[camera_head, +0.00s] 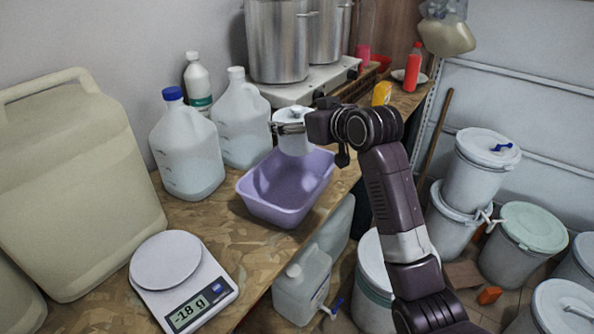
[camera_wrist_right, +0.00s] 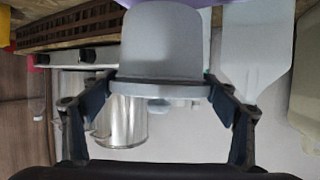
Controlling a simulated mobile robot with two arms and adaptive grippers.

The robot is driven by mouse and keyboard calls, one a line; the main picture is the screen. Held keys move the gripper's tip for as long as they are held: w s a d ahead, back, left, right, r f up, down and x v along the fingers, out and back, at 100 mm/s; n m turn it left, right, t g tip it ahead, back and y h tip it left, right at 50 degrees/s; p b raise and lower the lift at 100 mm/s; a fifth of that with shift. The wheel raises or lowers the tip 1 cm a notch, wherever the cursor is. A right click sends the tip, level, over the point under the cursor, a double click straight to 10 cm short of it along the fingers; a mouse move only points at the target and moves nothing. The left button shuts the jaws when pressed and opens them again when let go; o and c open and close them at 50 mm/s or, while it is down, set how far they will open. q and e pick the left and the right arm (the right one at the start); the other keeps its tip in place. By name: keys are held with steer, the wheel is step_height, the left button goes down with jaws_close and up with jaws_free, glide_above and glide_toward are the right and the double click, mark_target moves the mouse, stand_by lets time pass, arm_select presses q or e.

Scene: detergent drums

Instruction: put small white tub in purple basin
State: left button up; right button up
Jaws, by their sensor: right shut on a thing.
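The small white tub (camera_head: 294,138) is in my right gripper (camera_head: 291,127), held over the far edge of the purple basin (camera_head: 270,212). In the right wrist view the tub (camera_wrist_right: 165,42) sits between the two fingers of the gripper (camera_wrist_right: 160,88), which are shut on it near its rim. The basin stands on the wooden table and looks empty inside; a strip of it shows at the top of the wrist view (camera_wrist_right: 208,3). The tub hides part of the basin's far side. My left gripper is not in view.
Two translucent jugs (camera_head: 185,150) (camera_head: 241,120) stand left of and behind the basin. A scale (camera_head: 165,260) reading -18 g and a large beige canister (camera_head: 75,185) are at the left. A stove with steel pots (camera_head: 278,42) stands behind. White drums (camera_head: 480,170) are on the floor at right.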

mark_target(296, 149)
steer(key=f, duration=0.4)
steer(key=f+p, duration=0.1)
steer(key=f, duration=0.3)
steer(key=shift+s+a, duration=0.1)
steer(key=shift+a, duration=0.1)
step_height(296, 149, down, 5)
steer(key=shift+f+p, duration=0.1)
steer(key=shift+p, duration=0.25)
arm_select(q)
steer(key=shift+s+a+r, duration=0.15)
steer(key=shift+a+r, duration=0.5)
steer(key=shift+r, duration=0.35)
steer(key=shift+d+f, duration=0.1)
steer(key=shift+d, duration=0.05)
arm_select(e)
steer(key=shift+f, duration=0.2)
steer(key=o, duration=1.1)
